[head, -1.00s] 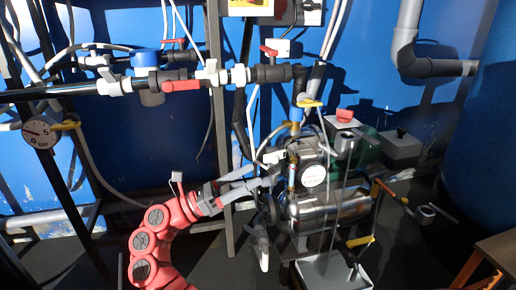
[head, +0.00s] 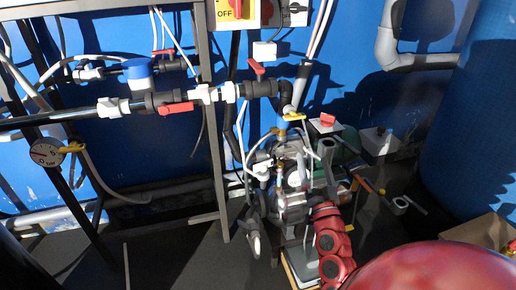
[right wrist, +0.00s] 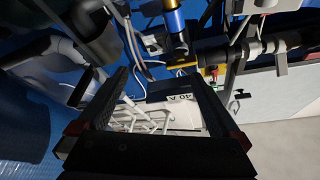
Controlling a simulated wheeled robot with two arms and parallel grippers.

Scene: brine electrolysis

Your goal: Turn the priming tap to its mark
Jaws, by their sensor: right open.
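A small tap with a yellow lever (head: 293,116) sits on a blue-banded fitting above the pump (head: 290,178); I take it as the priming tap. A yellow lever (right wrist: 184,65) beside a blue and brass fitting (right wrist: 174,22) also shows in the right wrist view, just beyond the fingertips. My right gripper (head: 290,198) is in front of the pump, below the tap, and its fingers blend into the pump parts. In the right wrist view the right gripper (right wrist: 160,78) is open and empty. I cannot make out the tap's mark. My left gripper is out of view.
Pipework with red-handled valves (head: 177,108) crosses above and left of the pump. A metal frame post (head: 216,150) stands left of it. A pressure gauge (head: 46,152) is at far left. A large blue tank (head: 480,140) bounds the right side.

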